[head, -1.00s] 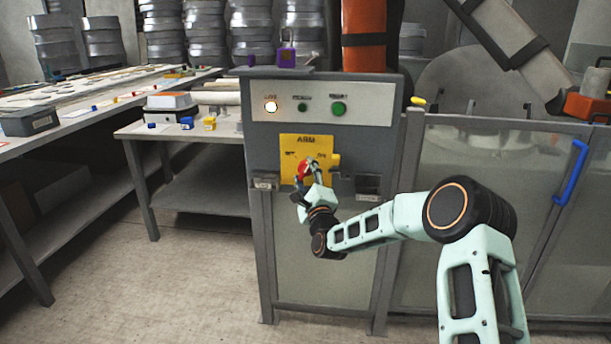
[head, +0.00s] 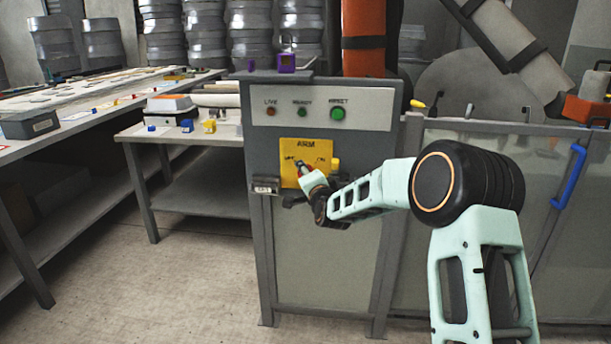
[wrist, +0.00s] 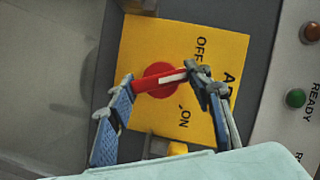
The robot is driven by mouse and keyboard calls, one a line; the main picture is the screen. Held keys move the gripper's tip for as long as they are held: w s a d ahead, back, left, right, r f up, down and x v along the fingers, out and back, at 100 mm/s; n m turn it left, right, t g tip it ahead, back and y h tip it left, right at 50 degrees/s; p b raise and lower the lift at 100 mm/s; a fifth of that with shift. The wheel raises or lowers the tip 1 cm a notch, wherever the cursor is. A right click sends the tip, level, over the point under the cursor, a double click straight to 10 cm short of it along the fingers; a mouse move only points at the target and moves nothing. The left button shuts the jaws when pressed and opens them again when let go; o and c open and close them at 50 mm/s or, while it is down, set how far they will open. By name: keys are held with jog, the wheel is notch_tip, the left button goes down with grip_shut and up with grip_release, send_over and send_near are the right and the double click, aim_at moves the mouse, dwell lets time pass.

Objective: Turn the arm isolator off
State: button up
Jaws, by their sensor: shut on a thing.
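The arm isolator is a yellow plate (head: 318,149) on the front of the grey cabinet, with a red rotary handle (wrist: 160,80). In the wrist view the plate (wrist: 143,40) carries OFF and ON marks. The handle's white line points between them, leaning slightly towards OFF. My gripper (wrist: 158,82) is shut on the handle, with one finger at each end. In the head view my gripper (head: 305,172) covers most of the handle. The LIVE lamp (head: 271,111) is dark.
A purple padlock (head: 286,63) is on top of the cabinet (head: 257,150). A yellow block (head: 335,164) sits right of the plate. A bench (head: 180,138) stands left, with small coloured items. Glazed panels with a blue handle (head: 570,174) are at right. Floor in front is clear.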

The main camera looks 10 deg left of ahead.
jog(key=shift+a+r+n+g+h+p, duration=0.15)
jog(key=shift+n+g+h+p, duration=0.5)
jog(key=shift+n, duration=0.85)
jog(key=shift+p, duration=0.3)
jog(key=o, duration=1.2)
jog(key=shift+c, duration=0.2)
jog(key=v, duration=1.2)
